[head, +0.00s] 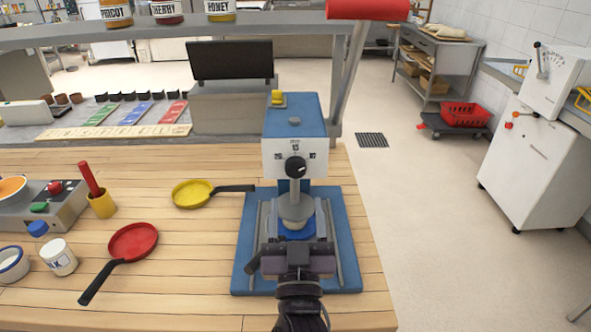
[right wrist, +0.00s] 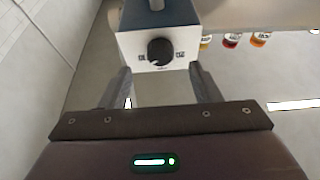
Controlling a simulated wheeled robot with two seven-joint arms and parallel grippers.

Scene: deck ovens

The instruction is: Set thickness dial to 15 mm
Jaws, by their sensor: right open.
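The thickness dial (head: 295,167) is a round black knob on the white front face of a blue-topped press (head: 295,118). Small marks surround the knob; the one above it looks like 15, but the pointer is too small to read surely. The dial also shows in the right wrist view (right wrist: 160,51), ahead of and between the fingers. My right gripper (head: 297,255) is in front of the press, below the dial and over the blue base. In the right wrist view my right gripper (right wrist: 164,85) is open and empty, apart from the dial. My left gripper is not in view.
The press stands on a blue base plate (head: 243,270) on a wooden counter (head: 190,250). A yellow pan (head: 192,194) and a red pan (head: 133,241) lie to the left. A grey bar (head: 345,80) rises behind right of the press.

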